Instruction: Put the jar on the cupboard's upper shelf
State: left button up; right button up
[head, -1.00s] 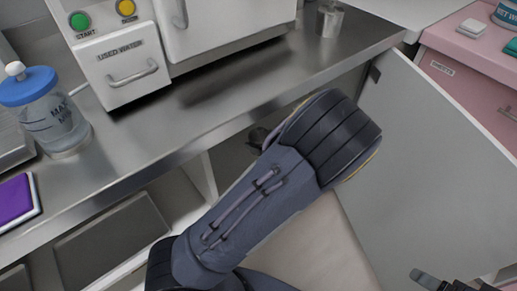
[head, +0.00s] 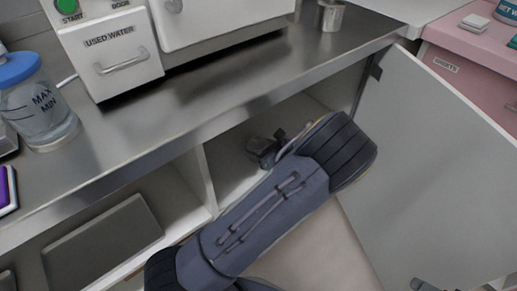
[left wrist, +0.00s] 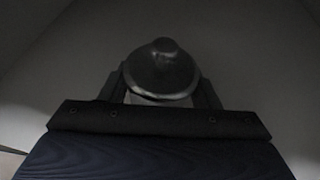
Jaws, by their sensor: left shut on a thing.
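My left arm reaches into the open cupboard (head: 206,180) under the steel counter. My left gripper (head: 273,146) is inside the right compartment, partly hidden by my own wrist. It is shut on the jar (head: 258,147), which looks small and dark. In the left wrist view the jar's rounded dark lid with a knob (left wrist: 162,68) shows between the fingers; its body is mostly hidden. I cannot tell whether the jar touches the shelf. A dark tip of my right gripper (head: 424,285) shows at the bottom right edge.
The cupboard door (head: 430,165) stands open on the right. The steel counter edge (head: 150,165) runs just above the opening. On the counter are a white machine (head: 120,60), a blue-lidded bottle (head: 38,110) and a metal cup (head: 330,16). A grey panel (head: 105,240) lies in the left compartment.

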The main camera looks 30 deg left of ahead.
pick_arm(q)
jog(key=shift+f, duration=0.15)
jog(key=o, duration=1.1)
jog(key=shift+d+r, duration=0.25)
jog(key=shift+r, duration=0.1)
jog(key=p+v, duration=0.3)
jog(key=v, duration=0.8)
jog(key=shift+s+d, duration=0.15)
jog(key=shift+d, duration=0.1)
